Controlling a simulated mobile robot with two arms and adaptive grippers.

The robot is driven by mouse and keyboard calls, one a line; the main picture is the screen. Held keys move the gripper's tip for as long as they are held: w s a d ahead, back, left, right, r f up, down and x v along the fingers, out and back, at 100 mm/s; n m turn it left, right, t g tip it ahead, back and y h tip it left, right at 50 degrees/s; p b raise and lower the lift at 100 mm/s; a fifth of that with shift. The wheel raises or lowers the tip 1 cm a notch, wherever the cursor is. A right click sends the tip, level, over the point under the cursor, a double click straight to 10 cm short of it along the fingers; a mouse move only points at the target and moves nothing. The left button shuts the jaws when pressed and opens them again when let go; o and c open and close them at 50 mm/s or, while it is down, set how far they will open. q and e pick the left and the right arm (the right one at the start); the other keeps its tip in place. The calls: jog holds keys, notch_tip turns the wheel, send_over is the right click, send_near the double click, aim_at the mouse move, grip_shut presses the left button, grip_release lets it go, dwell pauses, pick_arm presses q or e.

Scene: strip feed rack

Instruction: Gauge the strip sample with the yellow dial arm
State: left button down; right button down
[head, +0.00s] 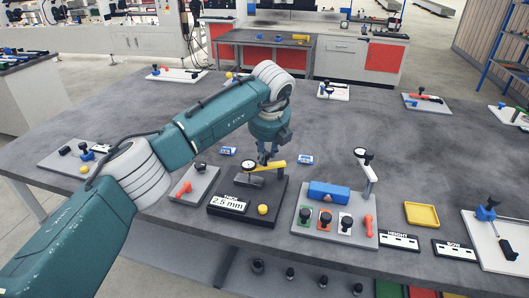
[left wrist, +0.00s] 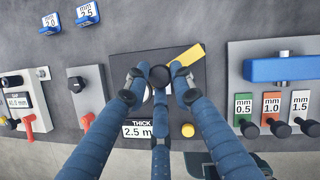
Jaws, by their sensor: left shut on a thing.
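The yellow dial arm (head: 272,166) lies over a black gauge base (head: 232,219), with a round dial (head: 248,168) at its left end. My left gripper (head: 265,158) comes down from above and is shut on the yellow arm. In the left wrist view its dark fingers (left wrist: 160,82) close at the arm's near part, and the yellow end (left wrist: 189,60) sticks out to the upper right. The fingers partly hide the dial. A grey block, perhaps the strip sample (head: 249,181), sits under the arm. A plate (head: 229,203) reads "THICK 2.5 mm". My right gripper is out of view.
A yellow knob (head: 263,209) is on the base's front. A grey board (head: 302,231) with a blue block (head: 328,193) and several coloured tags stands to the right, a red-handled fixture (head: 194,184) to the left. Blue tags (head: 227,151) (head: 305,159) lie behind.

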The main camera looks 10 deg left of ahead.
pick_arm(q)
jog(key=c, duration=1.5)
grip_release()
jog(key=shift+w+d+r, duration=0.1)
jog(key=shift+w+r, duration=0.1)
jog(key=shift+r, duration=0.15)
jog(key=shift+f, duration=0.15)
jog(key=shift+s, duration=0.1)
jog(key=v, duration=1.2)
jog(key=shift+d, duration=0.15)
